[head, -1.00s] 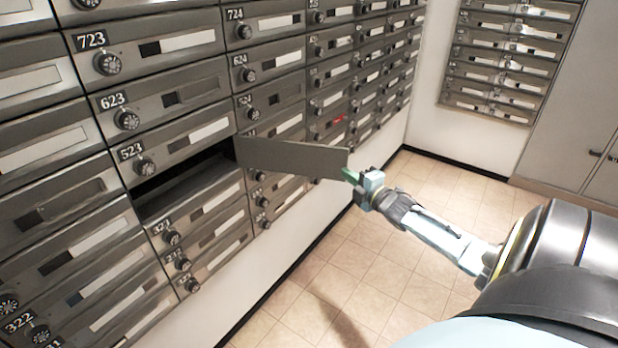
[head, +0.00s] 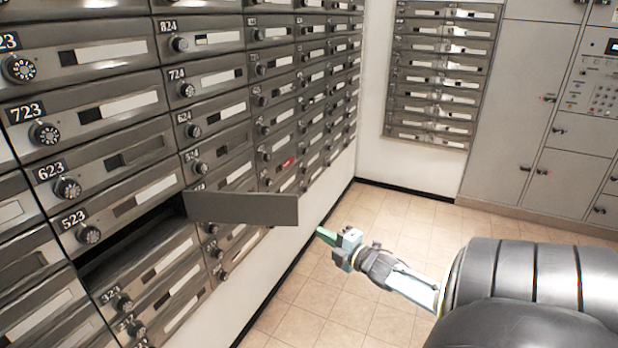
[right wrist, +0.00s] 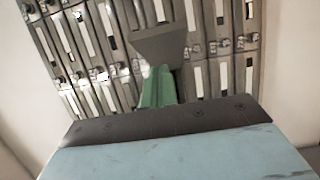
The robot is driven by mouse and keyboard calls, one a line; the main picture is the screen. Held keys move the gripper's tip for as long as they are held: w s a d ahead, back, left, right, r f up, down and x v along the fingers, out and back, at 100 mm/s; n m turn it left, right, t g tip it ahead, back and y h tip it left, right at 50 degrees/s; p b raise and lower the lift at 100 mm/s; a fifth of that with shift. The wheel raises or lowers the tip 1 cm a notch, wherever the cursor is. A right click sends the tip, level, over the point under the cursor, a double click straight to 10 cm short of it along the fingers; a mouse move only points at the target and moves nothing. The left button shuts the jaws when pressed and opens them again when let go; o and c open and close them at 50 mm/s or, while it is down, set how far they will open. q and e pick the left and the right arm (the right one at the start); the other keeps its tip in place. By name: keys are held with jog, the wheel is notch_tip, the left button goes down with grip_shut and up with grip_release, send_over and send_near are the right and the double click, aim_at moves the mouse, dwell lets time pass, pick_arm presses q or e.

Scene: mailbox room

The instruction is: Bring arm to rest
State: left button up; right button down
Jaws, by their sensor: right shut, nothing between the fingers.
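My right gripper (head: 325,236) has green fingertips and is shut and empty. In the head view it is just right of and below the outer end of an open mailbox door (head: 242,208), with a small gap between them. The door swings out from the open dark compartment (head: 135,243) below box 523. In the right wrist view the shut green fingers (right wrist: 157,88) point toward the mailbox wall, and the grey door (right wrist: 163,45) shows just beyond them. My left gripper is not in view.
The grey mailbox wall (head: 122,107) fills the left. A second mailbox bank (head: 432,72) hangs on the far wall, beside grey lockers (head: 545,100) on the right. The tiled floor (head: 395,215) between them is clear.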

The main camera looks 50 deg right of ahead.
jog(key=s, duration=0.2)
jog(key=shift+s+d, duration=0.3)
jog(key=shift+d, duration=0.1)
jog(key=s+a+f+m+g+b, duration=0.1)
jog(key=s+a+f+m+g, duration=0.25)
jog(key=f, duration=0.65)
jog(key=s+a+f+m+g, duration=0.2)
jog(key=s+a+f, duration=0.25)
jog(key=f, duration=0.55)
jog(key=s+a+f+m+g+b, duration=0.1)
jog(key=s+a+f+m+g, duration=0.3)
jog(key=f, duration=0.6)
jog(key=s+a+f+m+g+y, duration=0.1)
jog(key=s+a+f+m+g, duration=0.1)
jog(key=s+a+f, duration=0.6)
jog(key=s+a+f+m+g+y, duration=0.1)
jog(key=s+a+f+g, duration=0.4)
jog(key=s+a, duration=0.9)
notch_tip(320, 180, down, 3)
jog(key=shift+a+f+m+y+b, duration=0.1)
jog(key=shift+a+m+y+b, duration=0.35)
jog(key=shift+a+m, duration=0.3)
jog(key=shift+s+a, duration=0.1)
